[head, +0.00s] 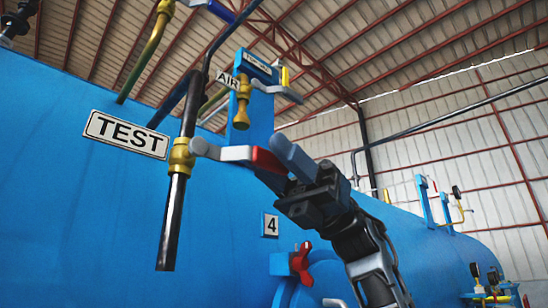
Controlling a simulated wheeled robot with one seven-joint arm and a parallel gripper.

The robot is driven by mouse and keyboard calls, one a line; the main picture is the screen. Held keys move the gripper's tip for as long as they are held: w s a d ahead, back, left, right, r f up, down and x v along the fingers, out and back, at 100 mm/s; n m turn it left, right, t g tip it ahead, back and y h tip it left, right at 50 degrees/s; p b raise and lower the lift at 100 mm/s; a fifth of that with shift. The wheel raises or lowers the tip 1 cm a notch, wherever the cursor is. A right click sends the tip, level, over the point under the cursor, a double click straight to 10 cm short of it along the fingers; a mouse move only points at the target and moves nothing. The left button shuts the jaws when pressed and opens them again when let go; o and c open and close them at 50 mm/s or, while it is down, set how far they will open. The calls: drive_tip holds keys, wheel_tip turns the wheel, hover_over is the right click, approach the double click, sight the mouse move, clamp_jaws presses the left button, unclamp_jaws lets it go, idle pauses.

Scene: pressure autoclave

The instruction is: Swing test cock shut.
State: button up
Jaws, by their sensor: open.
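The test cock has a brass body (181,158) on a vertical black pipe (173,220), beside a white TEST sign (127,135). Its lever (236,153) points right from the body, roughly level and across the pipe. The lever is pale grey with a red end (267,161). My gripper (277,163) is open at that red end, with one finger above it and the other partly hidden below and behind it. I cannot tell whether the fingers touch the lever.
A big blue vessel (70,210) fills the left and lower view. Above the lever is a brass valve (242,102) with a grey handle, near an AIR sign (228,80). A red clamp (301,262) and a number 4 plate (271,225) lie below.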

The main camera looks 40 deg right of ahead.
drive_tip(key=v, duration=0.7)
drive_tip(key=shift+d+f, duration=0.2)
drive_tip(key=shift+d, duration=0.15)
drive_tip(key=shift+d, duration=0.1)
